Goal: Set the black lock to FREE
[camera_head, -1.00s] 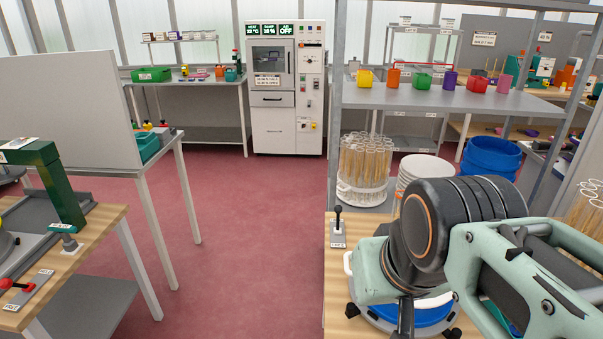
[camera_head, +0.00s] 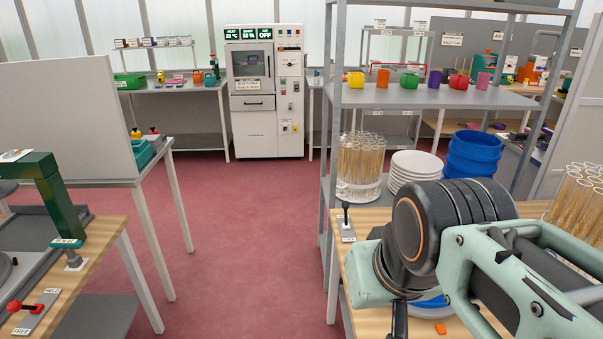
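A black upright lever (camera_head: 346,212) stands on a small grey plate (camera_head: 347,231) at the left edge of the wooden table on the right; it looks like the black lock. A label sits at the plate's near end, too small to read surely. On the left table, a separate red-handled lever (camera_head: 20,307) lies on a grey plate marked HELD at the far end and FREE at the near end. My mint-green and black arm fills the lower right, to the right of the black lever and apart from it in the picture. My gripper's fingers do not show clearly.
A grey shelf (camera_head: 420,96) with coloured cups stands behind the right table. Glass tubes of wheat ears (camera_head: 361,165), white dishes (camera_head: 415,170) and blue buckets (camera_head: 474,153) sit below. The red floor (camera_head: 225,245) between the tables is clear. A white cabinet (camera_head: 268,95) stands at the back.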

